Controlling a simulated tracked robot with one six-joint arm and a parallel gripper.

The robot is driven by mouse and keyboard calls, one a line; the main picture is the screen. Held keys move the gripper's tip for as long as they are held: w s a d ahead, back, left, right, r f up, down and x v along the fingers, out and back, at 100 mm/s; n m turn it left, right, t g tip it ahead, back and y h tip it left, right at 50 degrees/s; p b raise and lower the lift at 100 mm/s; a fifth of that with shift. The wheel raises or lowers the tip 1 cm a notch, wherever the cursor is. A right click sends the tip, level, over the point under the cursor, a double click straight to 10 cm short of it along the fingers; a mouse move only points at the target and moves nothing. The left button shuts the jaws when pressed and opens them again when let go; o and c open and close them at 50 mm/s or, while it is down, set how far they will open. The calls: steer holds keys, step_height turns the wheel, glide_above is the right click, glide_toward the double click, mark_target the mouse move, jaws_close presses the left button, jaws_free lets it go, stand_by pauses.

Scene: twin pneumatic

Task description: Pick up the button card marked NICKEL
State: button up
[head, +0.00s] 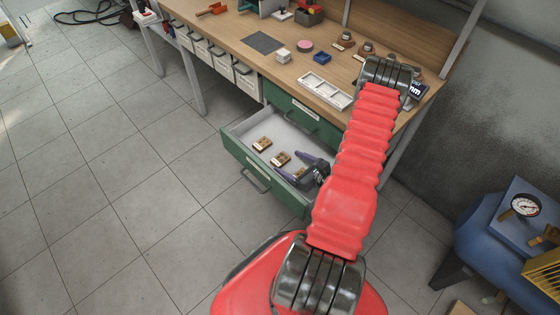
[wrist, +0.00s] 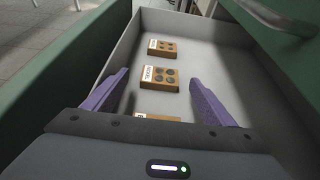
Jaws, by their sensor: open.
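The open green drawer (head: 232,151) holds button cards. In the wrist view, the card whose label seems to read NICKEL (wrist: 159,78) lies flat on the drawer floor, brown with a white label and dark buttons. It looks like the middle card (head: 281,158) in the head view. A similar card (wrist: 162,49) lies farther off, and a third (wrist: 158,118) is partly hidden by my gripper. Their labels are too small to read. My gripper (wrist: 159,84) is open and empty, its purple fingers on either side of the NICKEL card's near end, apparently above it. I cannot tell the height.
The wooden workbench (head: 240,35) above carries a white tray (head: 326,90), a blue block (head: 322,58) and other small items. A blue machine with a gauge (head: 525,205) stands at right.

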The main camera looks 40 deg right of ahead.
mark_target(278, 157)
steer(key=shift+w+f, duration=0.25)
steer(key=shift+w, duration=0.35)
steer(key=shift+x, duration=2.6)
steer(key=shift+f, duration=0.2)
steer(key=shift+s, duration=0.1)
steer(key=c, duration=1.1)
steer(key=shift+r, duration=0.1)
steer(key=shift+r, duration=4.9)
